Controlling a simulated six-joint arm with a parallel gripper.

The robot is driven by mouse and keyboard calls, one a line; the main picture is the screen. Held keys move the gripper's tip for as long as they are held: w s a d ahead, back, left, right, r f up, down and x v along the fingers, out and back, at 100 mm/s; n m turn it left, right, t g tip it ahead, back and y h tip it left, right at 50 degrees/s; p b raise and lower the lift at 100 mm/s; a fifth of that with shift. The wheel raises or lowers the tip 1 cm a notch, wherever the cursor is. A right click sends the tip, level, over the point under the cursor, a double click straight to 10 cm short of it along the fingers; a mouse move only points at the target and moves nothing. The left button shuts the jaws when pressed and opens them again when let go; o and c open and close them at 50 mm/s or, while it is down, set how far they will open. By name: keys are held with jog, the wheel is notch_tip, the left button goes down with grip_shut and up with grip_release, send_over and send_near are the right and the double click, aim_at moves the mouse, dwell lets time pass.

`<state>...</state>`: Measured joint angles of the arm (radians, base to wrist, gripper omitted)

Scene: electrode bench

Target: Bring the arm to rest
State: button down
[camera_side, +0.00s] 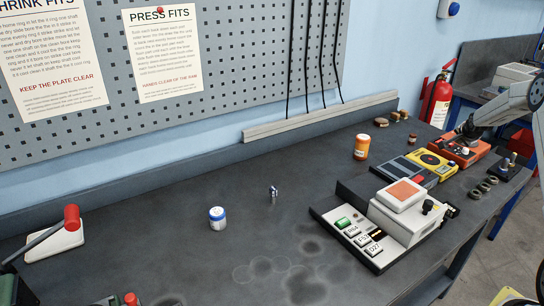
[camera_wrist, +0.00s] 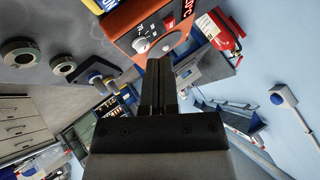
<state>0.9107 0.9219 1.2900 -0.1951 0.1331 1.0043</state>
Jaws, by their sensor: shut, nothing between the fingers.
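My gripper (camera_wrist: 160,75) is shut and empty in the wrist view, its two dark fingers side by side. An orange boxy device (camera_wrist: 130,38) with a knob lies just beyond the fingertips in that view. In the side view my arm comes in from the right edge, and my gripper (camera_side: 466,130) is small and dark at the orange device (camera_side: 458,150). I cannot tell whether the fingers touch the device.
A yellow meter (camera_side: 433,163), an orange jar (camera_side: 361,147) and metal rings (camera_side: 484,187) stand close by. A white-and-grey instrument (camera_side: 385,220) sits at front centre. A white jar (camera_side: 217,218) and a small metal part (camera_side: 273,191) stand on open dark bench. A fire extinguisher (camera_side: 436,98) stands behind.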

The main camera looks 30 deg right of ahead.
jog(key=w+a+r+n+y, duration=0.15)
jog(key=a+n, duration=0.35)
jog(key=a, duration=1)
jog(key=w+a+r+n+y, duration=0.1)
jog(key=w+a+n+y, duration=0.25)
jog(key=a, duration=1.15)
jog(key=s+a+n, duration=0.2)
jog(key=a, duration=0.2)
jog(key=s+a+n, duration=0.1)
jog(key=s+a, duration=0.1)
jog(key=a, duration=0.3)
jog(key=s+a+n+g+y, duration=0.1)
jog(key=s+a+n, duration=0.1)
jog(key=a, duration=0.3)
jog(key=shift+s+n, duration=0.35)
jog(key=shift+s, duration=0.05)
jog(key=s+a+f+n+g+y, duration=0.1)
jog(key=s+a+n, duration=0.4)
jog(key=s+a, duration=0.5)
jog(key=shift+s+a+f+n+g, duration=0.3)
jog(key=shift+s+a+g, duration=0.1)
jog(key=shift+s, duration=0.6)
jog(key=shift+w+r, duration=0.1)
jog(key=shift+w, duration=0.05)
